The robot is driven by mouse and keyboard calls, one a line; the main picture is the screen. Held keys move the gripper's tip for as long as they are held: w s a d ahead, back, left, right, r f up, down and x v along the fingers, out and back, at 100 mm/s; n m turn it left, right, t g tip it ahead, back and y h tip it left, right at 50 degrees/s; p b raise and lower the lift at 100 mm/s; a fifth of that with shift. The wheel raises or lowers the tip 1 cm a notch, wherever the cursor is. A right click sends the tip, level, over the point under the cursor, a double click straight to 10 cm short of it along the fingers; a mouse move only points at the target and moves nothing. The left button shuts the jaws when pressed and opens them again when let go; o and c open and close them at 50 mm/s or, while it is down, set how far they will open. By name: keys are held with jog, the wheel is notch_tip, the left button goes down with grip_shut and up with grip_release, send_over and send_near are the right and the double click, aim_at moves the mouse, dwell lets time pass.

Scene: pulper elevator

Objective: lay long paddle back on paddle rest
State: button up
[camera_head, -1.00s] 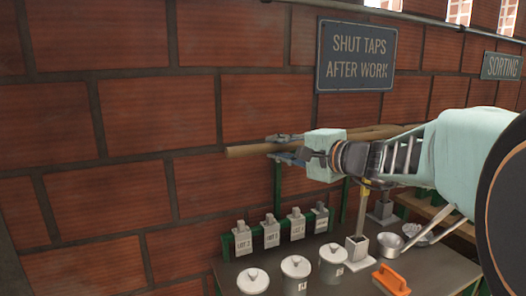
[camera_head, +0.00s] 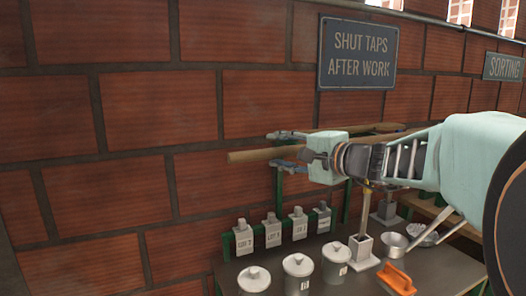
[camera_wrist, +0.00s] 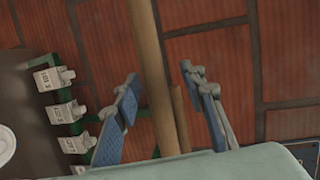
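The long paddle's wooden shaft (camera_head: 249,156) runs roughly level along the brick wall. In the wrist view the shaft (camera_wrist: 151,60) passes between the two fingers of my gripper (camera_wrist: 165,92), with a visible gap on each side. My gripper (camera_head: 289,151) is open around the shaft, one finger above and one below it in the head view. The green frame behind (camera_head: 279,190), which looks like the paddle rest, is partly hidden by my gripper. I cannot tell whether the shaft touches it.
A second wooden piece (camera_head: 376,128) shows behind my wrist. The wall to the left is bare.

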jog(key=shift+f, duration=0.1)
jog(key=v, duration=0.8)
dwell(0.4)
jog(key=x, duration=0.5)
jog(key=r+p+x, duration=0.1)
jog(key=x, duration=0.2)
jog(key=shift+w, duration=0.1)
jog(key=shift+s+r+p, duration=0.2)
jog(key=shift+r+p, duration=0.45)
jog(key=shift+p, duration=0.2)
jog(key=shift+w+r+p, duration=0.1)
jog(key=shift+r+p, duration=0.15)
jog(key=shift+p, duration=0.3)
jog(key=shift+r, duration=0.1)
